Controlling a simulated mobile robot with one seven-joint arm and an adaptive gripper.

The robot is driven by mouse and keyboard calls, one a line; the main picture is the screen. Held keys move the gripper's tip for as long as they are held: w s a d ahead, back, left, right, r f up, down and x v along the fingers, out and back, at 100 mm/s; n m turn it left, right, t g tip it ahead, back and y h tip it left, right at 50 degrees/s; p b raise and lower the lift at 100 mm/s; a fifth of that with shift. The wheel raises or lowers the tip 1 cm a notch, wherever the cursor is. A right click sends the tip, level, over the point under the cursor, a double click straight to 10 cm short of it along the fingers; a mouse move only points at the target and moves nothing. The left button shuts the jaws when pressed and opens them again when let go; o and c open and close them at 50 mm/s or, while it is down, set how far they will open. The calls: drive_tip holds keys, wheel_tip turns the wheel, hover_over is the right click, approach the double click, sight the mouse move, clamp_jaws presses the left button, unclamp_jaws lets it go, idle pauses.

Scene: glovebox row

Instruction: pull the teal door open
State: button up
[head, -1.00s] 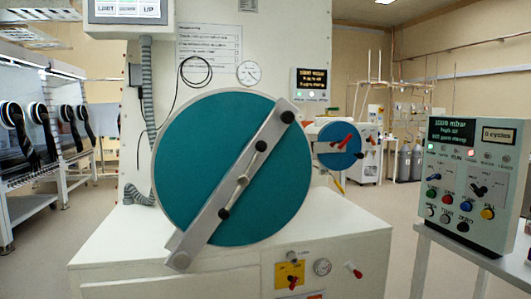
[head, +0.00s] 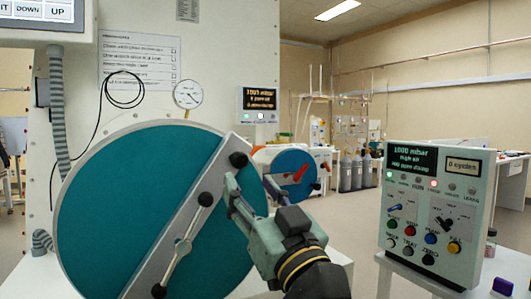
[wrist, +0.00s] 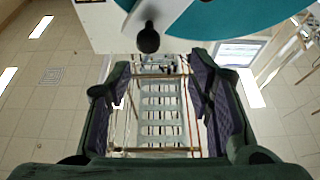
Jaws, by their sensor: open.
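The teal door (head: 115,190) is a large round disc with a pale rim, filling the left of the head view. A grey bar (head: 165,250) crosses it diagonally, with a thin handle (head: 193,222) and black knobs on it. My gripper (head: 250,186) is open, in front of the door's right side, just below that knob. In the wrist view my open gripper (wrist: 157,85) has nothing between its fingers. A black knob (wrist: 148,39) shows beyond the fingertips, with the teal door (wrist: 265,18) behind. Part of the door is hidden by my arm.
A control box (head: 436,215) with coloured buttons stands on a small table at right, close to my arm. A smaller blue door (head: 294,172) with a red handle is farther back. A cable (head: 125,90) hangs at the wall. Open floor (head: 345,215) lies between.

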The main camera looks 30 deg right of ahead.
sight(241, 162)
drive_tip(key=p+x, duration=0.1)
drive_tip(key=x, duration=0.2)
drive_tip(key=d+p+x, duration=0.1)
drive_tip(key=p+x, duration=0.1)
drive_tip(key=x, duration=0.1)
drive_tip(key=p+x, duration=0.1)
drive_tip(key=x, duration=0.2)
drive_tip(key=shift+w+d+f, duration=0.15)
drive_tip(key=shift+w+d, duration=0.05)
drive_tip(key=shift+d, duration=0.05)
drive_tip(key=shift+w+p, duration=0.3)
drive_tip(key=shift+w, duration=0.15)
clamp_jaws()
